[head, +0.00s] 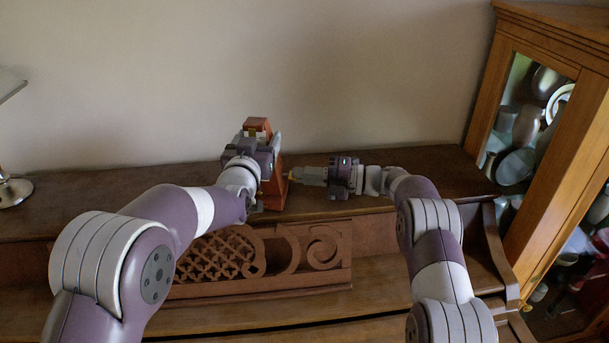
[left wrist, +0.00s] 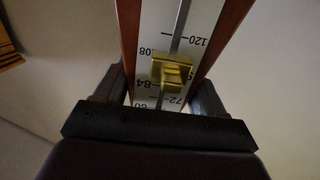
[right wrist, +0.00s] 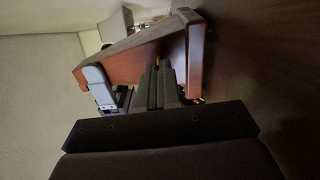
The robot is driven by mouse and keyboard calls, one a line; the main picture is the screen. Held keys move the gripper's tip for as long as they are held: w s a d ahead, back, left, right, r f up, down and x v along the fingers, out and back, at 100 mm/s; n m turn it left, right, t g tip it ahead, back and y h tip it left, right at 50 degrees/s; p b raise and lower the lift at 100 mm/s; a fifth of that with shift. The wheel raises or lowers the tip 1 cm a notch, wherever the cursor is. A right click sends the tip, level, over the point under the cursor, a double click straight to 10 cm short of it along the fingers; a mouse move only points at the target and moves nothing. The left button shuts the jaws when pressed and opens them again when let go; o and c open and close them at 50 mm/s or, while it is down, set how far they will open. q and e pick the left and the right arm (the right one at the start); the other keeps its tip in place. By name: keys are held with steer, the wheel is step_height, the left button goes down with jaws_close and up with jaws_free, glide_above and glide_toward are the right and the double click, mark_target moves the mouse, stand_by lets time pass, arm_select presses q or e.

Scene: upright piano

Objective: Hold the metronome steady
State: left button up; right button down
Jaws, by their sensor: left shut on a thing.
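The metronome (head: 275,190) is a reddish-brown wooden case standing upright on the piano top. In the left wrist view its white scale (left wrist: 205,20), pendulum rod and brass weight (left wrist: 172,72) show close up. My left gripper (left wrist: 157,92) is shut on the metronome, one finger against each side. In the head view my left gripper (head: 255,165) hides part of the front. My right gripper (head: 297,175) points left at the case's right side. A small yellow piece shows at its tips. In the right wrist view its fingers (right wrist: 163,82) are close together beside the case; their grip is unclear.
A glass-front cabinet (head: 545,120) stands at the right, and a metal lamp base (head: 14,190) at the far left. The wall is behind.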

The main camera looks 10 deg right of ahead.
steer(key=shift+m, duration=1.1)
steer(key=c, duration=1.3)
jaws_free()
steer(key=shift+c, duration=0.2)
steer(key=shift+d, duration=0.1)
steer(key=v, duration=1.2)
